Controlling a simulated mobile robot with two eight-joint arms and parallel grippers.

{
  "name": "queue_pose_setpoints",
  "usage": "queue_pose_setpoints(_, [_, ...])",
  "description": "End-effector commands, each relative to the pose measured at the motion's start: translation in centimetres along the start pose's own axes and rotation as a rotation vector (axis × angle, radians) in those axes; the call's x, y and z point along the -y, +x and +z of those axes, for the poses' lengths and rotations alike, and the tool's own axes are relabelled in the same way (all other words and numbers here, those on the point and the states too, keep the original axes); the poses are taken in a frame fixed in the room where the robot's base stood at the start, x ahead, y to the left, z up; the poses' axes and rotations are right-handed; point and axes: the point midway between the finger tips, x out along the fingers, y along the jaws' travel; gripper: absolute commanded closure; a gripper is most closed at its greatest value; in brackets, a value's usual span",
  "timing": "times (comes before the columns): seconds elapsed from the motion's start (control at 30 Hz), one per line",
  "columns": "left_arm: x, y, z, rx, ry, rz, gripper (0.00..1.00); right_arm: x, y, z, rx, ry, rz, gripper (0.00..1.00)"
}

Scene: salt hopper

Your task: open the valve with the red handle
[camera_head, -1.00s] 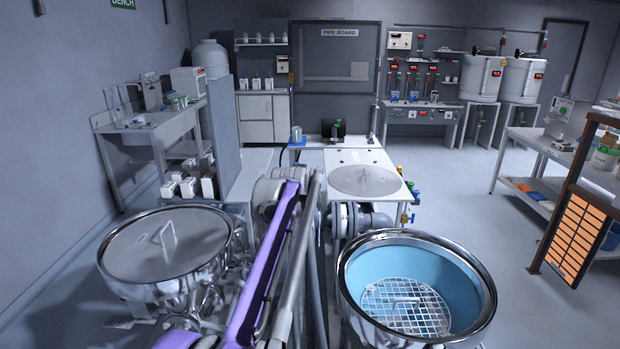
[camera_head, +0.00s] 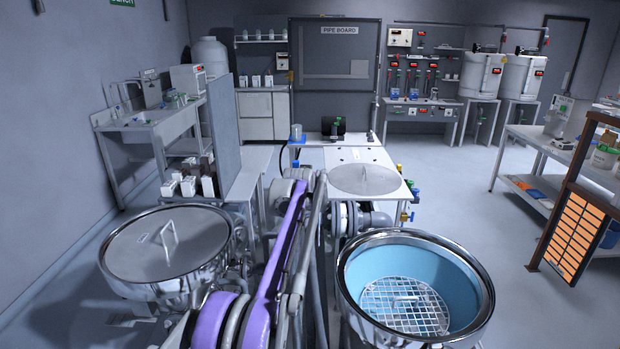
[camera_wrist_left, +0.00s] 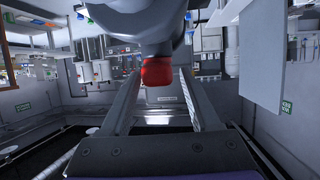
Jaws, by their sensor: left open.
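The red handle (camera_wrist_left: 157,72) shows in the left wrist view, at the lower end of a grey rounded pipe or valve body (camera_wrist_left: 135,25). My left gripper (camera_wrist_left: 159,82) is open, with one finger on each side of the red handle. Whether either finger touches it I cannot tell. In the head view my purple and grey left arm reaches forward between two steel vessels. It hides its own gripper and the red-handled valve there. My right gripper is in neither view.
A lidded steel vessel (camera_head: 130,244) stands left of my arm. An open vessel (camera_head: 345,285) with a blue inside and a grid stands right. Behind is a white table (camera_head: 345,155) bearing a round lid (camera_head: 365,179). Open floor (camera_head: 465,215) lies to the right.

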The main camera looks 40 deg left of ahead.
Motion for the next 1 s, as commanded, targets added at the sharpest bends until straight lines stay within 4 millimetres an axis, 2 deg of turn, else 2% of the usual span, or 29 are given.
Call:
queue_pose_setpoints(0.03, [0.00, -0.01, 0.01, 0.000, 0.000, 0.000, 0.41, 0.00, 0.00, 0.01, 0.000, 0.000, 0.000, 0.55])
queue_pose_setpoints(0.37, [0.00, -0.03, -0.01, 0.000, 0.000, 0.000, 1.00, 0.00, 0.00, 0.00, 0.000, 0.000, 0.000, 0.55])
queue_pose_setpoints(0.83, [-0.12, -0.01, 0.10, 0.005, -0.016, -0.046, 1.00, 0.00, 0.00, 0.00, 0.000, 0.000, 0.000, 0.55])
queue_pose_setpoints(1.0, [-0.08, -0.05, -0.12, 0.004, -0.036, -0.093, 1.00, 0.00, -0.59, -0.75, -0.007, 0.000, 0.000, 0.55])
